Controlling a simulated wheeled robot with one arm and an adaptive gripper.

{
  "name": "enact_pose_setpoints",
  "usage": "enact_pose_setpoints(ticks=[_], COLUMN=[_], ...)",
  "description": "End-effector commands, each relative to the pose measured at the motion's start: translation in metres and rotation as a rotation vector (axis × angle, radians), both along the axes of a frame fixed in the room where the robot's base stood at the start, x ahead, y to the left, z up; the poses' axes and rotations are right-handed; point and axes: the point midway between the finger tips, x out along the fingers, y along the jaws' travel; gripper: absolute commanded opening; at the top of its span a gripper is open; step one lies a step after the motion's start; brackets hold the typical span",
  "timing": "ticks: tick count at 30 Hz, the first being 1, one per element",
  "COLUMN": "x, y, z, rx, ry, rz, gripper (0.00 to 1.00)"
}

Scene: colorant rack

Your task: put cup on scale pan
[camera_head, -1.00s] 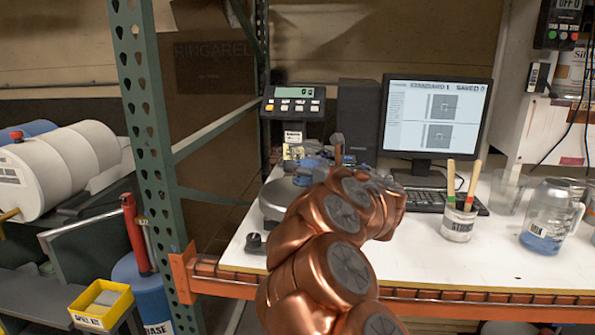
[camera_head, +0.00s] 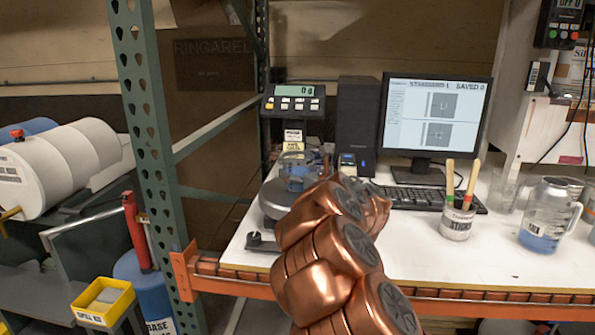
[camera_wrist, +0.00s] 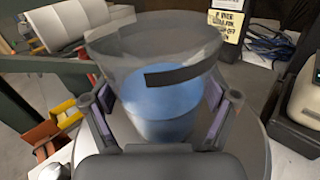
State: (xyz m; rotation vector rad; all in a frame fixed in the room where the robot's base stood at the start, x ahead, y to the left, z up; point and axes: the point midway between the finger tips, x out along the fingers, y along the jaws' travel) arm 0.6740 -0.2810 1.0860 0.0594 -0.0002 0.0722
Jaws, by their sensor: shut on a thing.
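The clear cup (camera_wrist: 160,42) with blue liquid stands upright between the two fingers of my gripper (camera_wrist: 165,108) in the wrist view. My gripper is shut on the cup's sides. In the head view the cup (camera_head: 296,166) shows above the round grey scale pan (camera_head: 272,201), just beyond my copper arm. My arm hides most of the gripper and part of the pan there. The pan (camera_wrist: 257,150) also shows below and around the cup in the wrist view. Whether the cup's base touches the pan cannot be told. The scale display (camera_head: 294,91) reads 0 g.
A monitor (camera_head: 436,115) and keyboard stand right of the scale. A cup of stir sticks (camera_head: 457,223) and a clear jug (camera_head: 546,228) with blue liquid stand farther right. A green rack post (camera_head: 150,130) rises at left. The front white bench top is clear.

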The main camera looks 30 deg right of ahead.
Motion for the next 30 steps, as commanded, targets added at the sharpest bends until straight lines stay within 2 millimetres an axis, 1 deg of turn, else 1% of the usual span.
enact_pose_setpoints(ticks=[5,12,13,17,26,30], x=[0.0000,-0.0001,0.0000,-0.0001,-0.0003,-0.0003], y=[0.0003,0.0003,0.0004,0.0002,-0.0002,-0.0001], z=[0.0008,-0.0035,-0.0034,-0.0025,-0.0024,0.0011], rx=[0.000,0.000,0.000,0.000,0.000,0.001], ry=[-0.002,-0.001,-0.001,-0.001,-0.001,-0.001], rz=[0.000,0.000,0.001,0.000,0.000,0.000], gripper=[0.35,0.35,0.87,1.00,1.00,1.00])
